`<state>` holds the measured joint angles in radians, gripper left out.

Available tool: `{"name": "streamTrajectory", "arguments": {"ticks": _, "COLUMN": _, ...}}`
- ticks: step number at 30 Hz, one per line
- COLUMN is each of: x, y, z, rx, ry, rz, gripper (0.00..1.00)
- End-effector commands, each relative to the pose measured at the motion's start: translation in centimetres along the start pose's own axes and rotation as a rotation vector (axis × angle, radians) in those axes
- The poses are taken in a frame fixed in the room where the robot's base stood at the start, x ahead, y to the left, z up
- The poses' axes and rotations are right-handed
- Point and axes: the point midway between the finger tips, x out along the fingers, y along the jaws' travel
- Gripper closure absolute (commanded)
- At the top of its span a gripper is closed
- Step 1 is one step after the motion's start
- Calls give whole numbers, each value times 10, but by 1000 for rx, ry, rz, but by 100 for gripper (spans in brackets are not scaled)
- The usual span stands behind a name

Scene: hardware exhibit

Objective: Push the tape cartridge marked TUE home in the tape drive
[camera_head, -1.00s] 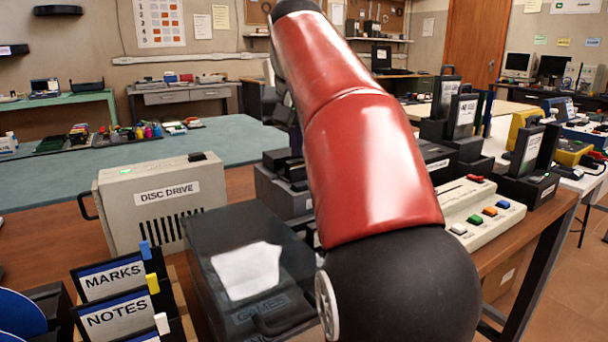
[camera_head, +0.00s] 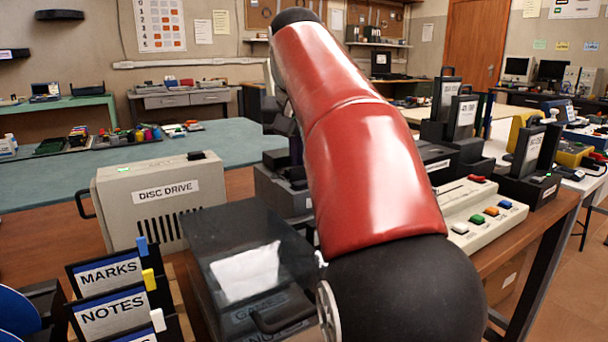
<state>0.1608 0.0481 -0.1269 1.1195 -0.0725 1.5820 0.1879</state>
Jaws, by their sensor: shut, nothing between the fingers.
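My gripper (camera_head: 289,126) is mostly hidden behind my red arm. Only a dark part of it shows at the arm's left side, above a dark grey unit (camera_head: 283,192) on the bench. This unit may be the tape drive; my arm covers its right side. Its small white label is too small and partly covered to read. I cannot make out a cartridge marked TUE. Whether my gripper touches anything is hidden.
A DISC DRIVE box (camera_head: 150,204) stands left of the dark unit. A smoky lidded box (camera_head: 215,265) and MARKS and NOTES holders (camera_head: 112,308) are in front. Right of my arm are a button panel (camera_head: 468,222) and black stands with upright labelled pieces (camera_head: 527,165).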

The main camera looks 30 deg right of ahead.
Motion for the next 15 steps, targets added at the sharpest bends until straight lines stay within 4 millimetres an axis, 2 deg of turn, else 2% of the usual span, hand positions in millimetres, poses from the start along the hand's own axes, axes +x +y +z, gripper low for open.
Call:
{"name": "streamTrajectory", "arguments": {"ticks": 5, "x": -2, "y": 0, "z": -1, "rx": 0, "ry": 0, "rz": 0, "gripper": 100}}
{"name": "streamTrajectory", "arguments": {"ticks": 15, "x": -30, "y": 0, "z": -13, "rx": 0, "ry": 1, "rz": 0, "gripper": 100}}
